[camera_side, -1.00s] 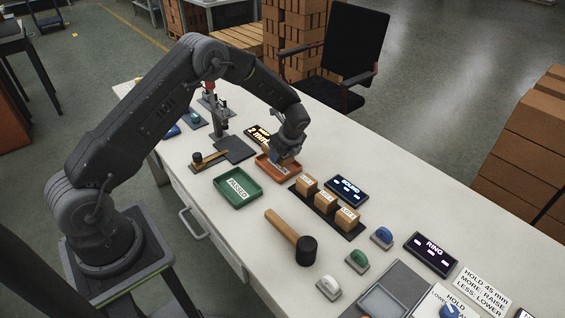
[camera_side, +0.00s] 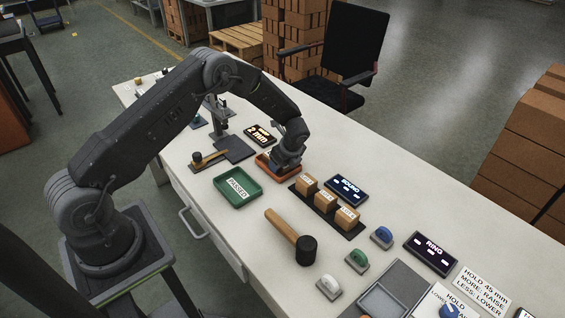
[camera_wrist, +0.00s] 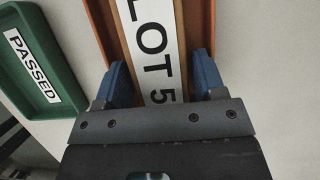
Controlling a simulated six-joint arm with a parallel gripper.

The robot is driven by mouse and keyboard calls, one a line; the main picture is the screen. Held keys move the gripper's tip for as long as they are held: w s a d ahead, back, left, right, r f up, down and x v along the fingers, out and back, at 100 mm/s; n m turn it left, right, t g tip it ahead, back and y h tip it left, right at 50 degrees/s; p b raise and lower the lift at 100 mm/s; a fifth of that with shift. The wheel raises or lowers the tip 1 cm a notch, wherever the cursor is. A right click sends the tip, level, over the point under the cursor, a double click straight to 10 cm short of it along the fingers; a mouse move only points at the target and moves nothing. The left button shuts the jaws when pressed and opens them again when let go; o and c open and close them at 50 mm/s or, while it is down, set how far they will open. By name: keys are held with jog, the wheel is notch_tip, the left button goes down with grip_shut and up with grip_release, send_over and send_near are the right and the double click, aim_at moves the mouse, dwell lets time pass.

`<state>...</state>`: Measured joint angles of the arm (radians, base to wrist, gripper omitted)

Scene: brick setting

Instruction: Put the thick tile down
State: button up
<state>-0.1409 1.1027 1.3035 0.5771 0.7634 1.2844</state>
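The thick tile (camera_wrist: 134,20) is tan with a white "LOT 5" label, and lies between the blue fingers of my gripper (camera_wrist: 162,78) in the wrist view. Orange tray walls (camera_wrist: 203,20) show on both sides of the tile. In the side view my gripper (camera_side: 287,166) is low over the orange tray (camera_side: 264,164) and hides most of the tile. Whether the tile rests on the tray floor cannot be seen.
A green "PASSED" tray (camera_side: 222,185) stands just left of the orange tray. A dark rack of labelled blocks (camera_side: 325,201) is close on the right. A mallet (camera_side: 290,237) lies in front, with stamps beyond it. A dark gauge stand (camera_side: 221,122) is behind.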

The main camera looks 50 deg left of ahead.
jog(key=shift+r, duration=0.15)
jog(key=s+d+r+n, duration=0.1)
jog(key=s+d+r, duration=0.1)
jog(key=r, duration=0.5)
jog(key=s+d+r+n+t, duration=0.1)
jog(key=d+r+n, duration=0.15)
jog(key=r, duration=0.55)
jog(key=s+d+r+n, duration=0.1)
jog(key=s+d+r, duration=0.15)
jog(key=r, duration=0.45)
jog(key=s+d+r+n+t+h, duration=0.2)
jog(key=s+d+r+n, duration=0.15)
jog(key=s+r, duration=0.45)
jog(key=s+d+r+n+t+h, duration=0.1)
jog(key=s+d+r+n, duration=0.1)
jog(key=s+n, duration=0.3)
jog(key=s+d+r+n+t+h, duration=0.1)
jog(key=s+n, duration=0.4)
jog(key=s, duration=0.7)
jog(key=shift+s+d+r+t, duration=0.35)
jog(key=shift+d+r, duration=0.2)
jog(key=shift+r, duration=0.2)
